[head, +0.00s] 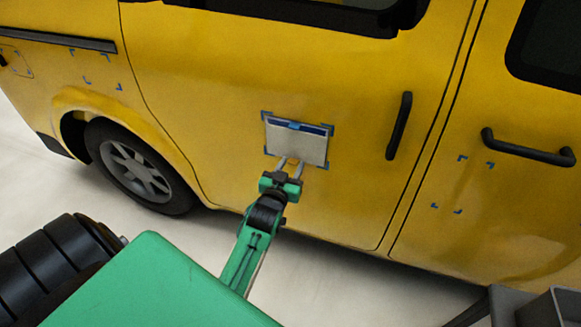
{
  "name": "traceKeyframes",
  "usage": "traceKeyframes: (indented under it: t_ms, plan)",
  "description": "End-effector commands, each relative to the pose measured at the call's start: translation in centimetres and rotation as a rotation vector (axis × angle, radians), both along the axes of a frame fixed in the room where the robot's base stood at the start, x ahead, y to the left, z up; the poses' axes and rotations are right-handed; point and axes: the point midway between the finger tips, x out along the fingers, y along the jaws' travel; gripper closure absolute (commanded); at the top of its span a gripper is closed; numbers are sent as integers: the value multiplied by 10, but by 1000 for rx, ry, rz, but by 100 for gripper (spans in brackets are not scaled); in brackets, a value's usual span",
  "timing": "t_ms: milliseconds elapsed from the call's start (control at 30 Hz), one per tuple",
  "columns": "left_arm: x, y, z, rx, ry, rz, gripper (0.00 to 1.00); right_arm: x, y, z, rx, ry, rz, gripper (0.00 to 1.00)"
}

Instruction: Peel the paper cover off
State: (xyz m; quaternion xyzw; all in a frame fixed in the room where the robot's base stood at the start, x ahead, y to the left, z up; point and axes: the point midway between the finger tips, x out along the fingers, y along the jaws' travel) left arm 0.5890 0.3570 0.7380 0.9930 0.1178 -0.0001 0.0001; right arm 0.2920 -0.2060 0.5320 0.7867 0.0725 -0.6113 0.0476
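A pale grey paper cover (298,146) lies on the side door of a yellow van, with blue corner marks around it. A dark blue strip (312,128) shows along its upper edge, with a small brighter blue piece at its middle. My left gripper (289,164) is at the lower edge of the cover, its two light fingers pointing up toward it and apart. A gap shows between the fingers. Whether the fingertips touch the cover I cannot tell. My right gripper is not in view.
The yellow van (221,95) fills most of the view. A black door handle (399,126) stands out right of the cover, and another handle (528,148) is farther right. More blue corner marks (462,184) frame bare patches. Pale floor lies below.

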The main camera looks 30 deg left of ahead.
Motion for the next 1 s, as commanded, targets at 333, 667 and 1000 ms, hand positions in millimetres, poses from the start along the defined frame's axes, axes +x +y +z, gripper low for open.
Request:
traceKeyframes:
  t_ms: [333, 667, 1000]
  plan:
    - [0, 0, 0, 0, 0, 0, 86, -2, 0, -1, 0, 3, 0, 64]
    - [-1, 0, 0, 0, 0, 0, 100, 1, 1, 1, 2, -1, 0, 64]
    - [-6, -2, 0, 0, 1, 0, 100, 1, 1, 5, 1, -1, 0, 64]
